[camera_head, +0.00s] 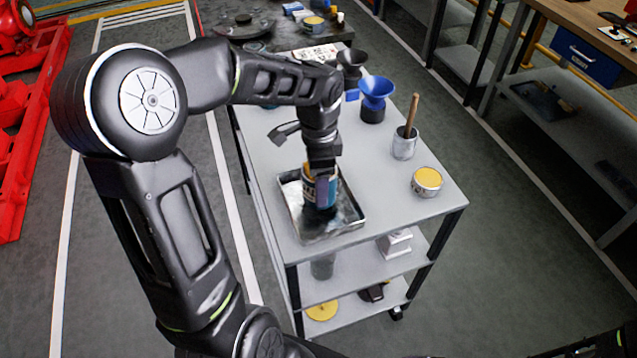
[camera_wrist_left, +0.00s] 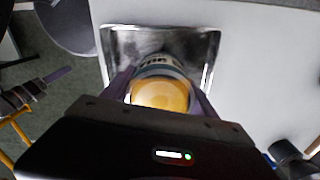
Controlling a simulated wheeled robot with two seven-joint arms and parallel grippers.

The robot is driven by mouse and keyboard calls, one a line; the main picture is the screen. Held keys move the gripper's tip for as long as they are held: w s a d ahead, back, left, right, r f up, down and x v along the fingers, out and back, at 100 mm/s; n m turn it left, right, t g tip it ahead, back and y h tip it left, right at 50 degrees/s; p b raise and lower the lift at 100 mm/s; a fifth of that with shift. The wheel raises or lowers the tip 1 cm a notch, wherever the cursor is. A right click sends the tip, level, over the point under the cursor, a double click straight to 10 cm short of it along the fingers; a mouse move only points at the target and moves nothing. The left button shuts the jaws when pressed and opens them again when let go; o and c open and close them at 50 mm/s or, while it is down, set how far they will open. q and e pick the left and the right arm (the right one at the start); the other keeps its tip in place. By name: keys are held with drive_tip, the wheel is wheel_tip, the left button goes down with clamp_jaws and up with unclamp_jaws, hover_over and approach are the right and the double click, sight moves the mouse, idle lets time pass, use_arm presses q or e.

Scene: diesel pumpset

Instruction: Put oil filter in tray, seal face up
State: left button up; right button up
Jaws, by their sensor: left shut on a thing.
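The oil filter (camera_head: 320,190), a short can with a dark blue and orange side, is upright within the outline of the shallow metal tray (camera_head: 350,221). My left gripper (camera_head: 322,172) is above it, shut on it. In the left wrist view the filter (camera_wrist_left: 160,95) is between the fingers of the left gripper (camera_wrist_left: 160,98), and its yellow-orange end faces the camera. The tray (camera_wrist_left: 205,40) is beneath it. I cannot tell whether the filter's lower end touches the tray floor. That lower end is hidden.
The grey cart top (camera_head: 380,200) also holds a yellow-topped tin (camera_head: 427,182), a metal cup (camera_head: 404,147) with a wooden handle, and a blue funnel (camera_head: 375,95). A workbench (camera_head: 590,40) stands at right. The cart top between tray and tin is clear.

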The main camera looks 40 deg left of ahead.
use_arm(q)
drive_tip(key=shift+f, duration=0.75)
drive_tip(key=shift+f, duration=0.2)
drive_tip(key=o, duration=1.9)
drive_tip(key=shift+r, duration=0.1)
wheel_tip(320, 180, up, 12)
drive_tip(key=shift+r, duration=0.1)
